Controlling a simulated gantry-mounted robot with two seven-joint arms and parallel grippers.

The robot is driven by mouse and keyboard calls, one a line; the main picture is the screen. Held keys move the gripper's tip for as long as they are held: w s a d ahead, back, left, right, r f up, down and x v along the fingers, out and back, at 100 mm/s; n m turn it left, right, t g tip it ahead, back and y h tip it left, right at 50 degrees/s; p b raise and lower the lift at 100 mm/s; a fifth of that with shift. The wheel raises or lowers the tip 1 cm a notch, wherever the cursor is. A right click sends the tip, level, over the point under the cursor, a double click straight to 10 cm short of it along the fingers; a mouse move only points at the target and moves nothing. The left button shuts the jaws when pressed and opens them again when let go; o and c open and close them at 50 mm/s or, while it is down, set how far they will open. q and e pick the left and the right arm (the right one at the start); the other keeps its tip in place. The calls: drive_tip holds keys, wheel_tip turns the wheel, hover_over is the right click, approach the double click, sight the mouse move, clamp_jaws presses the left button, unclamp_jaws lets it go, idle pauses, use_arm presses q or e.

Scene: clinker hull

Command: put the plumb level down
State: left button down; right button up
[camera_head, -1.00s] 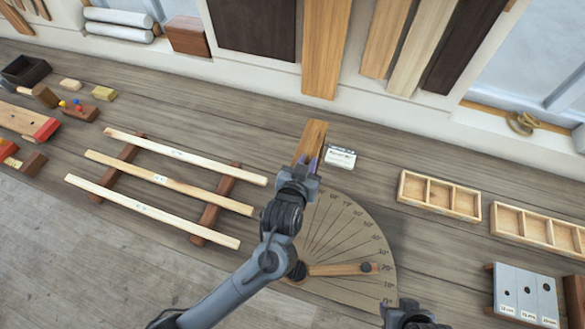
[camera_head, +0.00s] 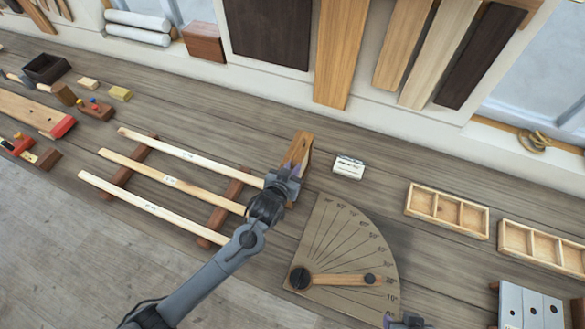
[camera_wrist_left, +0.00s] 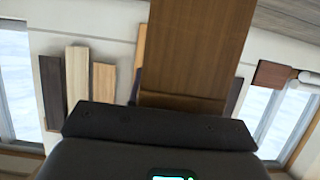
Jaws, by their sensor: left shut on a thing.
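The plumb level (camera_head: 299,150) is a brown wooden board. My left gripper (camera_head: 284,177) is shut on its near end, beside the right ends of the pale battens. In the left wrist view the plumb level (camera_wrist_left: 195,50) runs up from the gripper, its broad brown face toward the camera. I cannot tell whether its far end touches the bench. My right gripper (camera_head: 407,321) shows only in part at the bottom edge of the head view, and its jaws are unclear.
Three pale battens (camera_head: 172,182) lie across dark red-brown bearers on the left. A fan-shaped angle board (camera_head: 340,240) with a wooden pointer lies right of my left gripper. A small white labelled block (camera_head: 348,167) and a divided tray (camera_head: 447,210) lie farther right. Bare bench (camera_head: 385,185) shows between them.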

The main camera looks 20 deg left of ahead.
use_arm(q)
drive_tip(key=shift+f, duration=0.25)
drive_tip(key=c, duration=1.1)
unclamp_jaws()
drive_tip(key=shift+f, duration=0.1)
drive_tip(key=shift+o, duration=0.2)
drive_tip(key=s+a+g, duration=0.1)
drive_tip(key=s+g, duration=0.1)
drive_tip(key=s, duration=0.7)
drive_tip(key=s+a+r+g, duration=0.1)
drive_tip(key=s+g, duration=0.1)
drive_tip(key=s, duration=0.8)
drive_tip(key=shift+a+b, duration=0.3)
drive_tip(key=s+a+g, duration=0.1)
drive_tip(key=s+g, duration=0.1)
drive_tip(key=s, duration=0.2)
drive_tip(key=s+a+f+g, duration=0.1)
drive_tip(key=s+a+g, duration=0.1)
drive_tip(key=s, duration=0.2)
drive_tip(key=s+a+m+g, duration=0.1)
drive_tip(key=s+a+g, duration=0.1)
drive_tip(key=s, duration=0.3)
drive_tip(key=shift+f+y, duration=0.25)
drive_tip(key=shift+y, duration=0.15)
drive_tip(key=c, duration=0.3)
